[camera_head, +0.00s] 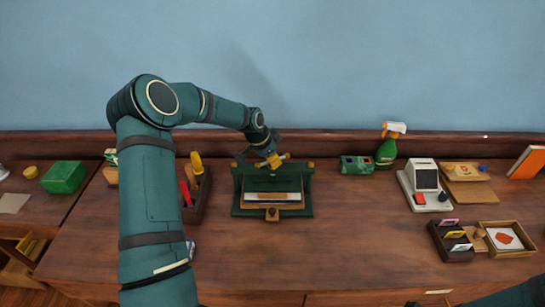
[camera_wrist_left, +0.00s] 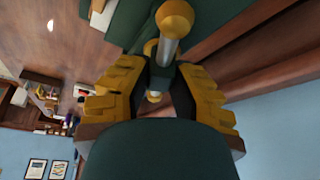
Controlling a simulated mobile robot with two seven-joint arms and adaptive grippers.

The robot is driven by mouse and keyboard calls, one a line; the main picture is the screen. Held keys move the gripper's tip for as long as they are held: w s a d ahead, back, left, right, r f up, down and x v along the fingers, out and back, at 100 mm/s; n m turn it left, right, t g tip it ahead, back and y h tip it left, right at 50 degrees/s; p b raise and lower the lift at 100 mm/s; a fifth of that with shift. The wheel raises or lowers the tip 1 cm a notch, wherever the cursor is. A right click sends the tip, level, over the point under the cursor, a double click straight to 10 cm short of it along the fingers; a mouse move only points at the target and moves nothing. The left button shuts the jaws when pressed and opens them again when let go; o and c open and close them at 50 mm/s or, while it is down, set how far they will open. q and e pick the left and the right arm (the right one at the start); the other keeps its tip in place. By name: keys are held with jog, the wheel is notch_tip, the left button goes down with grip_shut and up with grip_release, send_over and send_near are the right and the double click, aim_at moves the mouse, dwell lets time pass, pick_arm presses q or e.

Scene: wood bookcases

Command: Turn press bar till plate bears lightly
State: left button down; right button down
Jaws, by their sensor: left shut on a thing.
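The green press (camera_head: 240,210) stands on the wooden bench against the back ledge. A pale block or stack of sheets (camera_head: 272,197) shows inside it. Its press bar, a silver rod with yellow knobs, shows in the left wrist view (camera_wrist_left: 167,52). My left gripper (camera_head: 272,160) is at the top of the press. Its yellow fingers (camera_wrist_left: 160,95) lie on both sides of the bar and are shut on it. The near knob stands out beyond the fingers. The contact between the plate and what lies below is too small to tell.
A tool holder (camera_head: 198,209) stands close left of the press. A green box (camera_head: 356,165) and a spray bottle (camera_head: 387,150) stand to its right. A card terminal (camera_head: 424,184) and small trays (camera_head: 508,240) are farther right. The bench in front is clear.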

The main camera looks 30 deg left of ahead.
pick_arm(q)
jog(key=shift+f, duration=0.1)
jog(key=c, duration=0.8)
grip_release()
jog(key=v, duration=1.2)
jog(key=shift+w, duration=0.1)
